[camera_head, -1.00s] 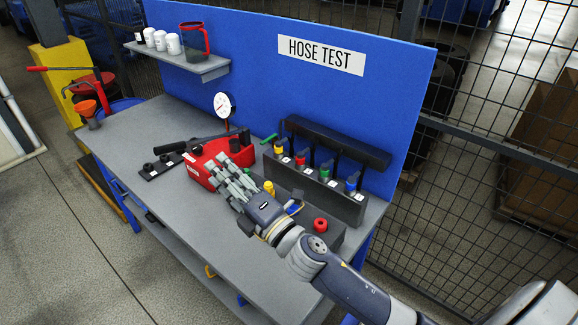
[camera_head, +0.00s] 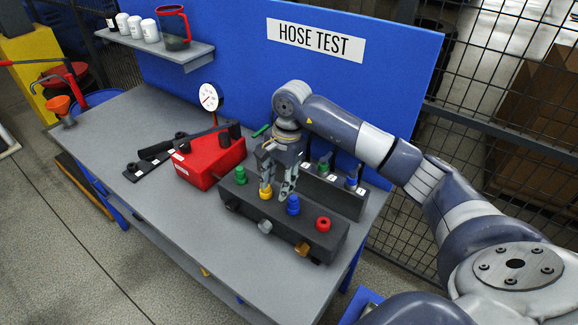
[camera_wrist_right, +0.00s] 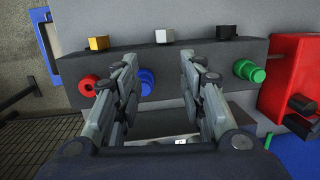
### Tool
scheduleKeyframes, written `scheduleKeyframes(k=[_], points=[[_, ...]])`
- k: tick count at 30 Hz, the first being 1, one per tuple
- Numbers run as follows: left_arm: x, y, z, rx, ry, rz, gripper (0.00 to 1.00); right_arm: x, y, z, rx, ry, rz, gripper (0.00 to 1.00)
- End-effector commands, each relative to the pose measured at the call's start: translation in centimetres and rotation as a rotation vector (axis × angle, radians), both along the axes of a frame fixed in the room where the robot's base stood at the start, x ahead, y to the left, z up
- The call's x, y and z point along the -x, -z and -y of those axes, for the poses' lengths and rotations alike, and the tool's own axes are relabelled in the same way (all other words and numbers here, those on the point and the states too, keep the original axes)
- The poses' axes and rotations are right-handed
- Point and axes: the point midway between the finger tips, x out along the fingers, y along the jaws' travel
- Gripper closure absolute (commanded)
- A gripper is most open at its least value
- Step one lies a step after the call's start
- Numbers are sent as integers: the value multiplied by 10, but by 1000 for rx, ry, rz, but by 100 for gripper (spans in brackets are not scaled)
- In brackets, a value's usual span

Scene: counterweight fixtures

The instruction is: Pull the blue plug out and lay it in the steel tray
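The blue plug (camera_head: 293,206) stands upright in the top of a dark block (camera_head: 325,239) on the bench, between a yellow plug (camera_head: 265,193) and a red plug (camera_head: 323,224). My right gripper (camera_head: 275,194) points down over the block, its fingertips close to the yellow and blue plugs. In the right wrist view its fingers (camera_wrist_right: 160,85) are apart with nothing held. There the blue plug (camera_wrist_right: 147,80) shows just beside the left-hand finger, partly covered by it. Contact cannot be told. My left gripper is not in view.
A green plug (camera_head: 240,174) is at the block's left end. Behind stands a dark valve rack (camera_head: 340,196). A red box (camera_head: 207,160) and a gauge (camera_head: 210,97) are to the left.

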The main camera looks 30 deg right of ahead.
Motion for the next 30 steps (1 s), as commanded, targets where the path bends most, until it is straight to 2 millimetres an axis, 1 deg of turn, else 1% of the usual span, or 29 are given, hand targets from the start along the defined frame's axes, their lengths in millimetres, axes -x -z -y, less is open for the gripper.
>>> scheduleKeyframes(k=[1,3,6,10,14,17,24,27,30], points=[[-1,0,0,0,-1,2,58,1,-5,17,54,-1,-13,62],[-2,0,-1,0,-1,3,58,3,-9,35,109,-5,-34,62],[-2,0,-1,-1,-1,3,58,5,-11,46,147,-7,-49,62],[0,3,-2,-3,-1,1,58,6,-6,48,154,-8,-54,62],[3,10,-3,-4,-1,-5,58,6,5,48,152,-7,-54,62],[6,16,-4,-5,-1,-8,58,7,16,47,151,-6,-53,62],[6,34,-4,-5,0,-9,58,7,50,46,149,-8,-54,62],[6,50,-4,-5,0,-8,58,6,66,47,151,-6,-51,62],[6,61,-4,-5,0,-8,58,6,78,48,152,-5,-52,62]])
